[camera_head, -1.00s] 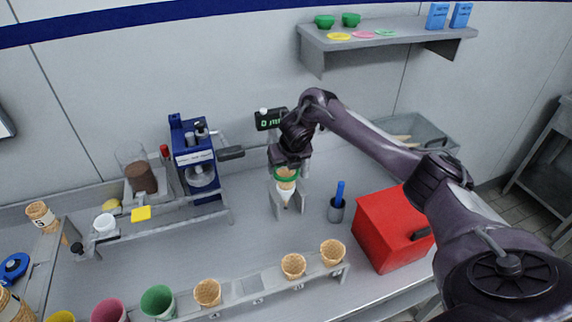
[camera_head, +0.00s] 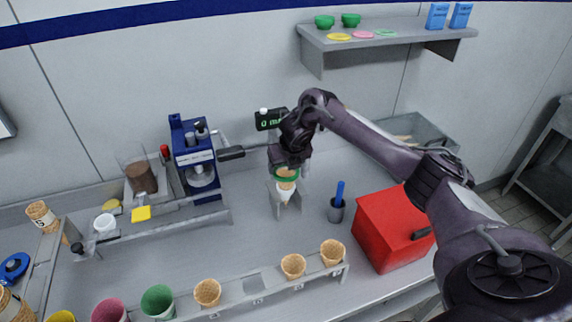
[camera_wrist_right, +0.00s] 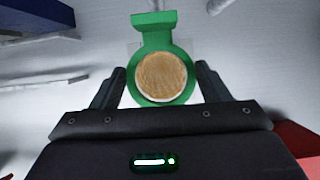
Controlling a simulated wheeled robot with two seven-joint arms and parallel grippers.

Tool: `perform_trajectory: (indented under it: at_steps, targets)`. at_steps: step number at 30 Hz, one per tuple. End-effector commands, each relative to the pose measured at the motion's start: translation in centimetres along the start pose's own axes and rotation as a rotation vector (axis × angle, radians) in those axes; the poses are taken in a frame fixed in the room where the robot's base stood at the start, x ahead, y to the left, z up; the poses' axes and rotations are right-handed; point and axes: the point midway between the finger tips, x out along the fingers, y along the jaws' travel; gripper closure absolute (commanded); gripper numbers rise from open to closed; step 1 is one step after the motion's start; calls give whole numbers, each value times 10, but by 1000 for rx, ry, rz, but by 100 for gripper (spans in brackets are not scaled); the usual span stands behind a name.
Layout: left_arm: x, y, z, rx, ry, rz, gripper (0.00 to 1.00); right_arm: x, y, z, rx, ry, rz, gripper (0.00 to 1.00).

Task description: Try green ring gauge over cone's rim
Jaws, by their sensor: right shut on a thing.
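My right gripper (camera_head: 288,160) is shut on the green ring gauge (camera_head: 275,178), above a small grey stand (camera_head: 275,204). A waffle cone (camera_head: 287,185) with a white sleeve is upright at the stand. In the right wrist view, the green ring gauge (camera_wrist_right: 152,28) has its tab pointing up, and the cone's round tan mouth (camera_wrist_right: 160,78) fills its opening. The ring encircles the cone's mouth as seen from above; I cannot tell how snugly it sits. My left gripper is not in view.
A red box (camera_head: 385,235) and a grey cup with a blue handle (camera_head: 337,210) stand to the right. A rack (camera_head: 236,293) of cones and coloured cups runs along the front.

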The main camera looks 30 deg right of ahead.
Motion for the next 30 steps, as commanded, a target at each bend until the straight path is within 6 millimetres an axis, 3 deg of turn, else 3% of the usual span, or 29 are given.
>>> perform_trajectory:
  at_steps: [30]
  targets:
    - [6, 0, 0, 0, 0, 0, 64, 8, 0, -4, 0, 0, 0, 53]
